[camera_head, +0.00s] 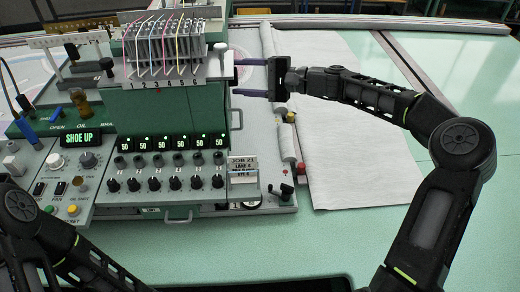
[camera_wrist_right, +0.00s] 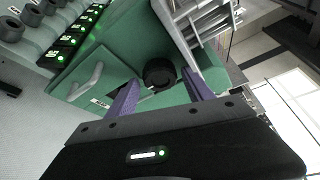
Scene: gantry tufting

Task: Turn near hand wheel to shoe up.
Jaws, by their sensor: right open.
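The green tufting machine (camera_head: 165,112) stands at the left of the head view, and its lit display (camera_head: 79,138) reads SHOE UP. In the right wrist view a round black wheel (camera_wrist_right: 159,73) sits on the machine's green side. My right gripper (camera_head: 236,78) is open at the machine's right side. Its two purple fingers (camera_wrist_right: 160,92) point at the wheel, one on each side of it; I cannot tell whether they touch it.
A pale handle (camera_wrist_right: 88,82) stands out from the machine near the wheel. A row of black knobs (camera_head: 168,184) and lit number displays lines the front. A control panel (camera_head: 110,180) is at the left. White cloth (camera_head: 350,130) and open green table (camera_head: 330,245) lie right.

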